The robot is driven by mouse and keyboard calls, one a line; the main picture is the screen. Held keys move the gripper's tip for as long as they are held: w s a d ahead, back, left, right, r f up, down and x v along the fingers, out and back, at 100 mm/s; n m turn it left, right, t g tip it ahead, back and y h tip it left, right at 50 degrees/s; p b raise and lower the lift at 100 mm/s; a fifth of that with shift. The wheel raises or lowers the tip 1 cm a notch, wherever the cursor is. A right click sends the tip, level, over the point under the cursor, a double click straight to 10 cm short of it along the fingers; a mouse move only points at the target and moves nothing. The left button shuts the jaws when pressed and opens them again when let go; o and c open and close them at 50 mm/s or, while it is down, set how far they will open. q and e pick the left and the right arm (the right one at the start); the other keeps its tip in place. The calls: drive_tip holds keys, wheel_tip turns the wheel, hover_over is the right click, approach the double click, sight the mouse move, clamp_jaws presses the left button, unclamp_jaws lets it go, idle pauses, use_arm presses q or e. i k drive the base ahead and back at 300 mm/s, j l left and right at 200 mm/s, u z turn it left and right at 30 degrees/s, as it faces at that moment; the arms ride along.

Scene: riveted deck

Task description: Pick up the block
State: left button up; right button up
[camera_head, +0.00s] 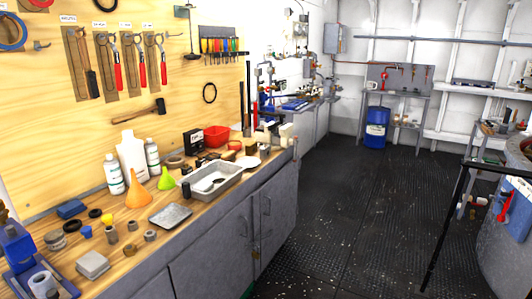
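Several block-like things lie on the wooden workbench (130,262) at the left, and I cannot tell which one is the task's block. A small dark blue block-shaped piece (71,209) lies near the back wall. A pale grey box-shaped piece (92,265) lies near the front edge. A small brown piece (250,148) sits farther along, behind the metal tray; its exact shape is too small to tell. Neither of my grippers shows in the head view.
The bench also holds a grey metal tray (214,183), white bottles (132,157), an orange funnel (137,192), a red bin (216,136) and a blue vise (17,248). Dark deck floor (335,215) is open to the right. A black railing (446,225) stands at the right.

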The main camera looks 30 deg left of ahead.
sight(265, 151)
drive_tip(key=i+u, duration=0.15)
drive_tip(key=u, duration=0.3)
drive_tip(key=i+u, duration=0.15)
drive_tip(key=u, duration=0.3)
drive_tip(key=i+u, duration=0.15)
drive_tip(key=u, duration=0.3)
